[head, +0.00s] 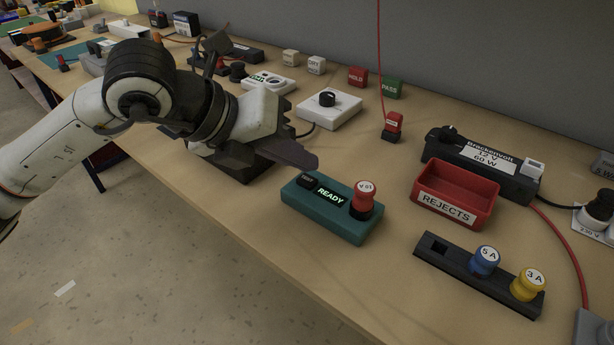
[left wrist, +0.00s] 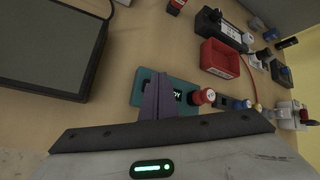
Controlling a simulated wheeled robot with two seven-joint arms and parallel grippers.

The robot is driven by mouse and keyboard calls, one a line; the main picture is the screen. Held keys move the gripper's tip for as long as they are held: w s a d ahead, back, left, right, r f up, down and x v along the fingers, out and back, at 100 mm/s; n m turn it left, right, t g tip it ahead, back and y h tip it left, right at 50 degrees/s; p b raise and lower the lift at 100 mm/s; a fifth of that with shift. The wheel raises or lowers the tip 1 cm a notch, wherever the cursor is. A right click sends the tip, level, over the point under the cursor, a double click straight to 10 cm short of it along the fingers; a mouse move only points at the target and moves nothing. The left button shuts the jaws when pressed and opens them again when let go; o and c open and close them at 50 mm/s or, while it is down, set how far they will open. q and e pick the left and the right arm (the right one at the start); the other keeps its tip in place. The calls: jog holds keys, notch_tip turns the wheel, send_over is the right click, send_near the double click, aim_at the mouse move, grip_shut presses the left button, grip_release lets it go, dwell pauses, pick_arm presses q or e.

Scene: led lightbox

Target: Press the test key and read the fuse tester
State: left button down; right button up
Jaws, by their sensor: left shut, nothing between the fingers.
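The teal fuse tester (head: 325,222) lies near the table's front edge. Its display (head: 330,196) is lit and reads READY. A black key (head: 307,180) sits at its left end. A red fuse, its label reading like 10 A (head: 363,198), stands upright on its right end. My left gripper (head: 312,160) is shut and empty, its fingertips just above and behind the key end, apart from it as far as I can tell. The left wrist view shows the tester (left wrist: 180,92) beyond the fingers, which hide part of the display. My right gripper is not in view.
A red REJECTS tray (head: 447,206) stands right of the tester. A black fuse rack (head: 456,268) holds a blue 5 A fuse (head: 484,261) and a yellow 3 A fuse (head: 528,284). HOLD (head: 357,77) and PASS (head: 391,87) blocks stand at the back.

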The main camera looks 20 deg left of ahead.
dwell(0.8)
pick_arm(q)
jog(key=shift+f+b, duration=0.45)
jog(key=shift+b, duration=0.25)
jog(key=shift+f+b, duration=0.45)
jog(key=shift+b, duration=0.1)
dwell(0.5)
dwell(0.4)
jog(key=shift+r+p, duration=0.5)
jog(key=shift+r, duration=0.35)
notch_tip(320, 180, up, 5)
jog(key=p, duration=0.3)
